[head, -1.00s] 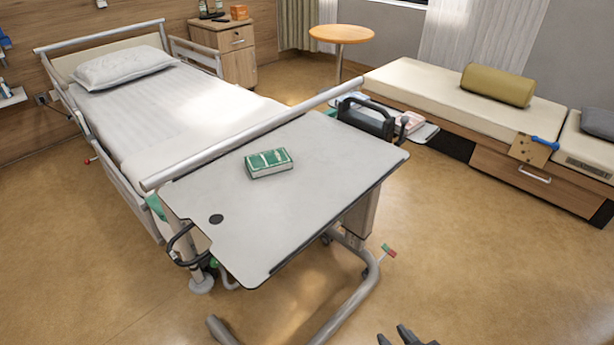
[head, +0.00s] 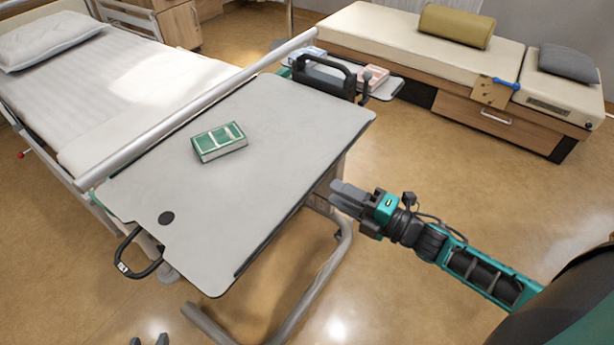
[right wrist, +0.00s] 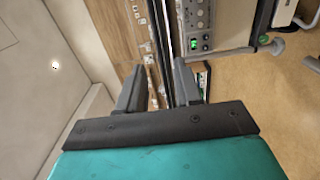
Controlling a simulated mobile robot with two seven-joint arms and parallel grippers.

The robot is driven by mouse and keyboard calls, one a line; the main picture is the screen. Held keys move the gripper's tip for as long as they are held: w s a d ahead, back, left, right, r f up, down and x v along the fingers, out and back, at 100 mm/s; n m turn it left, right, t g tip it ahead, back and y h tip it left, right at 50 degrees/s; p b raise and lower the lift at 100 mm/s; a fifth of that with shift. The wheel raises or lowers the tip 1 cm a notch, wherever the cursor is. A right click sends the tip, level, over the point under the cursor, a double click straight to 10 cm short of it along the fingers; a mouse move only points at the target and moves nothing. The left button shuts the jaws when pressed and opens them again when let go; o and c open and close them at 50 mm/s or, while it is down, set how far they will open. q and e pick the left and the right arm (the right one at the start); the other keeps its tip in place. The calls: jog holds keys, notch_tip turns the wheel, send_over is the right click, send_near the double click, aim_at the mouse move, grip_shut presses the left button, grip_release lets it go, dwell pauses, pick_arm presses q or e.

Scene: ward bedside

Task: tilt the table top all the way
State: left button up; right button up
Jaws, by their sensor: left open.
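The overbed table has a pale grey top (head: 270,150) with a dark edge and looks about level in the head view.
A bed (head: 110,85) with a raised rail stands behind the table. A black looped handle (head: 140,255) is at the table's left end, and a black handled unit (head: 323,78) at its far end. A bench (head: 400,45) stands at back right. Floor is clear at right.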

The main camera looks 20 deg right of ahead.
aim_at(318, 182)
jog(key=x, duration=0.8)
jog(key=shift+w, duration=0.15)
jog(key=shift+c, duration=0.3)
grip_shut()
jog(key=shift+r, duration=0.15)
jog(key=shift+w, duration=0.1)
